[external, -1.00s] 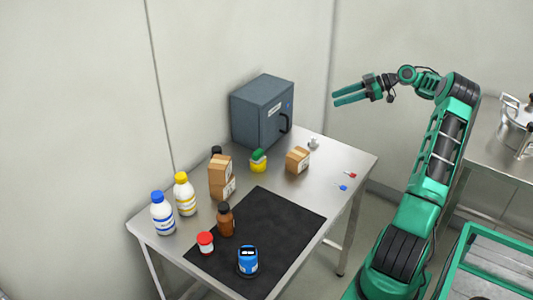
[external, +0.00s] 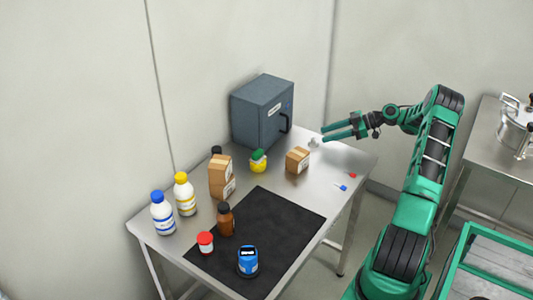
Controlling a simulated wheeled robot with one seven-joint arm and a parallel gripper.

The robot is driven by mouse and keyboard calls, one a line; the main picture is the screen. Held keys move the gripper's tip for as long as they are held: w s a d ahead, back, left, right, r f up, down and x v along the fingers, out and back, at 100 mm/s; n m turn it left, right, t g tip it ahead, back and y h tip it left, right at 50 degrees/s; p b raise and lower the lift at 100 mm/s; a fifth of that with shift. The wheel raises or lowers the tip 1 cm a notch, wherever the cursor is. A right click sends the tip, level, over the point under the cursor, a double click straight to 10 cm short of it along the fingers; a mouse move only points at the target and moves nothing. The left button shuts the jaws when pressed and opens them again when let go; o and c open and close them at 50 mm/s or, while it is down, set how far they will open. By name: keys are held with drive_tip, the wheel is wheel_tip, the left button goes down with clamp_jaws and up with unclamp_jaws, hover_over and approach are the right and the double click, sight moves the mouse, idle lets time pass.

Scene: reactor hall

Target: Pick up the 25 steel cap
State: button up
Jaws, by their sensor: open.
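A small silver piece (external: 313,142), which looks like the steel cap, sits near the back right edge of the steel table; any number on it is too small to read. My gripper (external: 326,132) has its two green fingers spread, pointing left, with nothing between them. In the picture the fingertips are just above and to the right of the silver piece. The frame does not show exactly how high they are over the table.
A grey cabinet (external: 262,112) stands at the back. Several bottles and jars are at the front left, some on a black mat (external: 275,222). Small red and blue items lie at the right.

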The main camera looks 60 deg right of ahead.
sight(314, 137)
drive_tip(key=shift+x, duration=3.4)
drive_tip(key=shift+s+f, duration=0.1)
clamp_jaws()
